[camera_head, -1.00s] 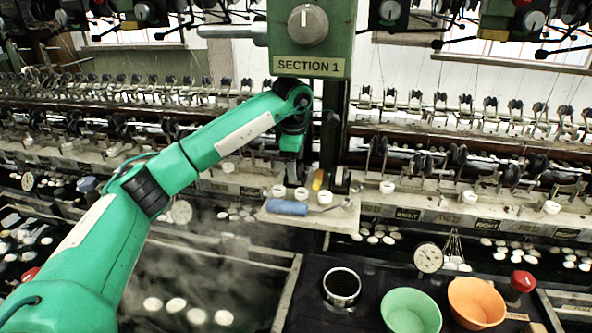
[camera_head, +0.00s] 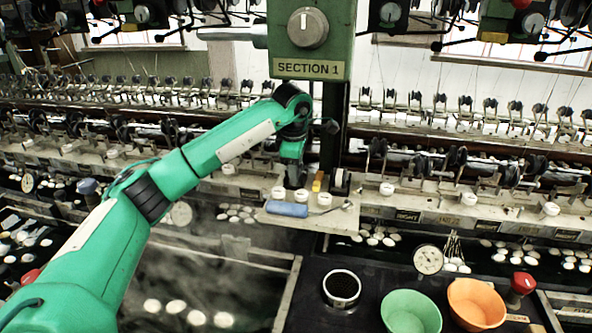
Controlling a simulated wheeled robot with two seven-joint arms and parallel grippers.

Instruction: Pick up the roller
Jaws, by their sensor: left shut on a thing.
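My left gripper (camera_head: 293,182) points down over the pale ledge (camera_head: 262,216) below the SECTION 1 box. It is shut on a dark piece that I take to be the roller (camera_head: 295,175). The piece is small and mostly hidden by the fingers. I cannot tell whether it touches the ledge. My right gripper is not in view.
A blue-handled tool (camera_head: 287,209) lies at the ledge's front, with white caps (camera_head: 278,193) behind it and a yellow block (camera_head: 318,182) to the right. Green (camera_head: 410,312) and orange (camera_head: 477,303) bowls stand at lower right.

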